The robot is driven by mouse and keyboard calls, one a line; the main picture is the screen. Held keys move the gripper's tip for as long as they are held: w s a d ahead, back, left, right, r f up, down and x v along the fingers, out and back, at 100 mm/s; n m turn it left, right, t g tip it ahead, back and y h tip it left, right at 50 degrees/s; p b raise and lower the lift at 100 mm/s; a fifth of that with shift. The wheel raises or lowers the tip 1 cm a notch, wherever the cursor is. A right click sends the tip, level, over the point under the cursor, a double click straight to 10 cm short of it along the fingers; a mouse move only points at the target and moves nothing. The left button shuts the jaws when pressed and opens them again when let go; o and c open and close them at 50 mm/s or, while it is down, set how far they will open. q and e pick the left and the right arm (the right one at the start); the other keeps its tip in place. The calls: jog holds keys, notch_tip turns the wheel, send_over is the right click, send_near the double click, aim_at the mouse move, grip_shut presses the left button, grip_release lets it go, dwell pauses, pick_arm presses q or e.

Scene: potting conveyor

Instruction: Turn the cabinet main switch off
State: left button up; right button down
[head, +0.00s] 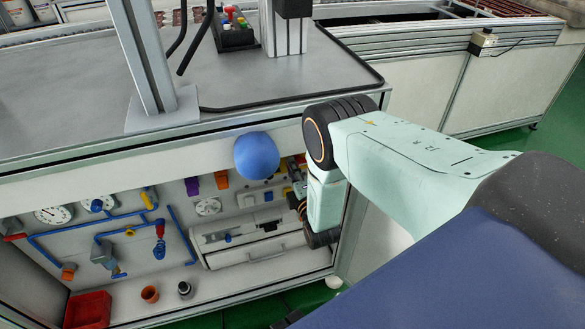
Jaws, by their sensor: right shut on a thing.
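My right gripper (295,188) is at the right end of the cabinet's back panel, below the table edge. It reaches in from the right with its fingers pointing left, and it is shut. The cabinet main switch (287,192) shows only as a small yellow patch at the fingers. The gripper appears shut on it, but its handle and its position are mostly hidden by the fingers and wrist. My left gripper is not in view.
A blue ball (256,155) is at the table's front edge, just left of the gripper. The panel carries gauges (53,214), blue pipes (60,232) and valves. A metal post (145,55) rises from the tabletop.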

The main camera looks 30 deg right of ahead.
jog(key=shift+d+r, duration=0.1)
jog(key=c, duration=1.3)
grip_release()
jog(key=v, duration=1.2)
